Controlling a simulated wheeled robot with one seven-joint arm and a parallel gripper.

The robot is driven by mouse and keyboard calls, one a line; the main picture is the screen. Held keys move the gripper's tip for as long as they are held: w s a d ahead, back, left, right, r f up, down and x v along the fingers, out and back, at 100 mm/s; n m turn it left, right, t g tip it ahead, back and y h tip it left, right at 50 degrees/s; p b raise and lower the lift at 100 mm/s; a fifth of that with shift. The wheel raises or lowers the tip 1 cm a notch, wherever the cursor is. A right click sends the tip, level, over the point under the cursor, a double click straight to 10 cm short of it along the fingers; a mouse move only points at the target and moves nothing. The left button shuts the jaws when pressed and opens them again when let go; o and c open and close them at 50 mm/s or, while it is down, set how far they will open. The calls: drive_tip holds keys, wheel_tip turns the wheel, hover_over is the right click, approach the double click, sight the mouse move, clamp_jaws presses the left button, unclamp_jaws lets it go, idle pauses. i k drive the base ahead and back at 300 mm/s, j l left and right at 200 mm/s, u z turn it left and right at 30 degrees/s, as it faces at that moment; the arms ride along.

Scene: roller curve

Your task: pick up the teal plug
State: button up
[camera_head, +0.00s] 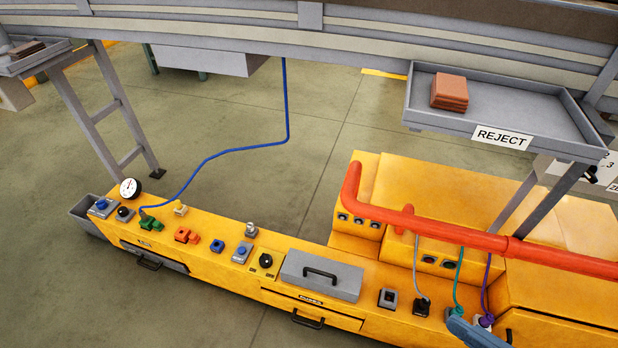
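The teal plug (456,309) is at the lower right of the head view, on the front ledge of the yellow machine. Its teal cable (459,270) rises to a socket on the raised block behind. A blue, tapered piece (475,334) enters from the bottom edge just in front of the plug and hides its lower part. This piece may be part of my gripper, but I cannot tell. No pair of fingertips can be made out, and I cannot tell if the piece touches the plug.
A black plug (422,305) on a grey cable stands left of the teal plug, and a purple plug (486,321) close on its right. A thick red pipe (455,229) crosses behind and above. The REJECT tray (545,118) overhangs the machine. A grey lidded box (321,275) stands further left.

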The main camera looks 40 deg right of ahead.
sight(457, 310)
drive_tip(key=k+j+z, duration=0.1)
drive_tip(key=k+z, duration=0.25)
drive_tip(key=k, duration=0.2)
drive_tip(key=k+l+z, duration=0.1)
drive_tip(key=k+z, duration=0.2)
drive_tip(key=k, duration=0.2)
drive_tip(key=k+l+z, duration=0.2)
drive_tip(key=k+z, duration=0.15)
drive_tip(key=k, duration=0.2)
